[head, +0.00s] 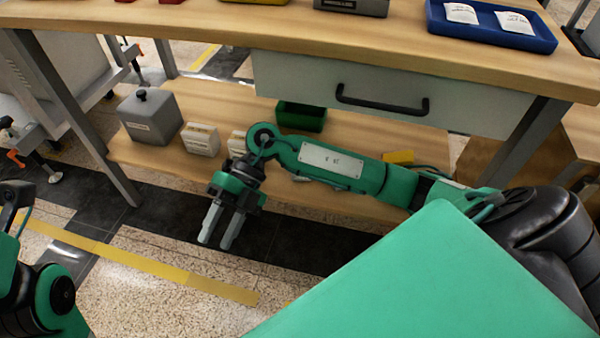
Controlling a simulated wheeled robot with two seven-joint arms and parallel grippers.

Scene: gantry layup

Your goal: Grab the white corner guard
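Two cream-white labelled blocks stand on the lower shelf of the workbench: one block (201,139) in full view, and a second block (237,142) partly hidden behind my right arm. I cannot tell whether either is the white corner guard; nothing else clearly looks like one. My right gripper (216,242) hangs in front of the shelf edge, below and in front of these blocks, fingers pointing down. Its two grey fingers are apart with nothing between them. Part of my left arm shows at the left edge; its gripper is out of view.
A grey lidded box (150,118) stands left on the lower shelf (330,210), a green bin (301,116) behind my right arm, and a yellow item (398,156) further right. Above are a drawer (380,90) with a black handle and a blue tray (490,25) on the benchtop.

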